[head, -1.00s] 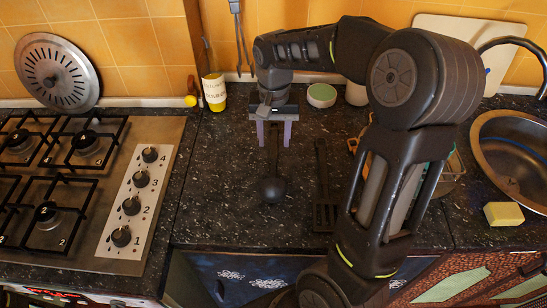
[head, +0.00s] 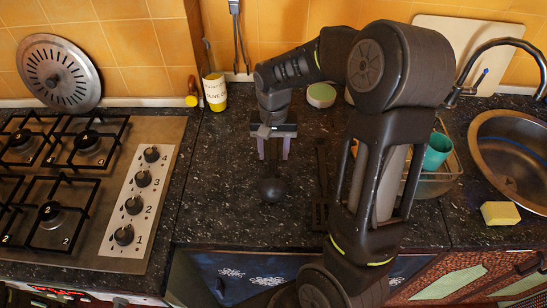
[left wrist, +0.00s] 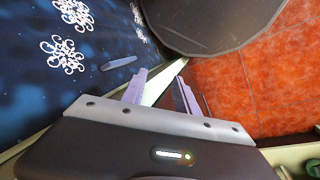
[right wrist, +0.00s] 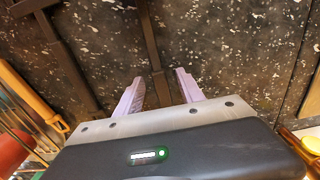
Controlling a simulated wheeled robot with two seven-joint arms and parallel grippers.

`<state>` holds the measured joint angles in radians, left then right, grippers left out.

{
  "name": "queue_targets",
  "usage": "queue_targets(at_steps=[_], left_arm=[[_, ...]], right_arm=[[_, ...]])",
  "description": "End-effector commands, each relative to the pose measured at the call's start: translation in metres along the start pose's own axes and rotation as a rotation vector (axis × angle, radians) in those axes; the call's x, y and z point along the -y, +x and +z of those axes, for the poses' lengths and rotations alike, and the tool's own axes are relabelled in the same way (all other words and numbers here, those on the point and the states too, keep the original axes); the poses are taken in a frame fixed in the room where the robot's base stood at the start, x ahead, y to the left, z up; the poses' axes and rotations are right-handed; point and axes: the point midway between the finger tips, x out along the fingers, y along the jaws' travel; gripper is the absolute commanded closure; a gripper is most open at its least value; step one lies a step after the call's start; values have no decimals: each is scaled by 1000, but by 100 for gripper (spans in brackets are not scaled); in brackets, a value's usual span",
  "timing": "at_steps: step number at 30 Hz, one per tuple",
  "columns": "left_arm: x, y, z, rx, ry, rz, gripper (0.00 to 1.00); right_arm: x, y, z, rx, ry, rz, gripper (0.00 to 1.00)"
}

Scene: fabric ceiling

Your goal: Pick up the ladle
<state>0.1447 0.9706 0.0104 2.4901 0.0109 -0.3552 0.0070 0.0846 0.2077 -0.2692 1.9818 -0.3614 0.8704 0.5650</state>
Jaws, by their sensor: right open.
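The black ladle (head: 272,190) lies on the dark speckled counter, its round bowl toward the front edge. My right gripper (head: 273,149) hides much of its handle in the head view. In the right wrist view the dark handle (right wrist: 151,45) runs down between the two pale fingers of my open right gripper (right wrist: 158,88), with no visible grip on it. My left gripper (left wrist: 160,88) shows only in its wrist view, open and empty, near a blue patterned front and above an orange tiled floor.
A black slotted turner (head: 321,160) lies right of the ladle, partly behind my right arm. The gas stove (head: 165,135) is at the left, the sink (head: 515,150) and yellow sponge (head: 500,213) at the right. Bare counter (head: 218,165) lies left of the ladle.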

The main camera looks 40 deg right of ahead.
Motion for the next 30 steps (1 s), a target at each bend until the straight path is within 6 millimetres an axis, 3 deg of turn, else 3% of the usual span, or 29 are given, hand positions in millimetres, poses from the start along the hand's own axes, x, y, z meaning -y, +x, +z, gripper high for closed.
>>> queue_targets(at_steps=[3,19,30], left_arm=[[0,0,0,0,0,0,64],[0,0,0,0,0,0,64],[0,0,0,0,0,0,64]], right_arm=[[0,0,0,0,0,0,56],[0,0,0,0,0,0,100],[0,0,0,0,0,0,100]])
